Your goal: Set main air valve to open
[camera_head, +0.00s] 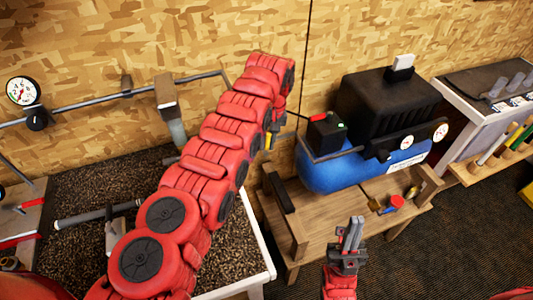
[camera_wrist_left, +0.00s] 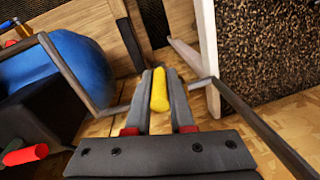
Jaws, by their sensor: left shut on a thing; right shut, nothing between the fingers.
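The yellow valve handle (camera_wrist_left: 159,92) lies between the fingers of my left gripper (camera_wrist_left: 158,78) in the left wrist view, and the gripper is shut on it. In the head view a small part of the yellow handle (camera_head: 268,141) shows beside my red left arm, which hides most of the gripper and valve. A thin metal pipe (camera_wrist_left: 262,130) runs to both sides of the fingers. The handle's exact angle to the pipe is hard to tell. My right gripper (camera_head: 352,234) is shut and empty, low in front of the wooden bench.
The blue compressor tank (camera_head: 360,168) with its black motor (camera_head: 388,105) stands on the wooden bench (camera_head: 345,210), right of my left arm. A gravel-topped table (camera_head: 240,262) stands under my left arm.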

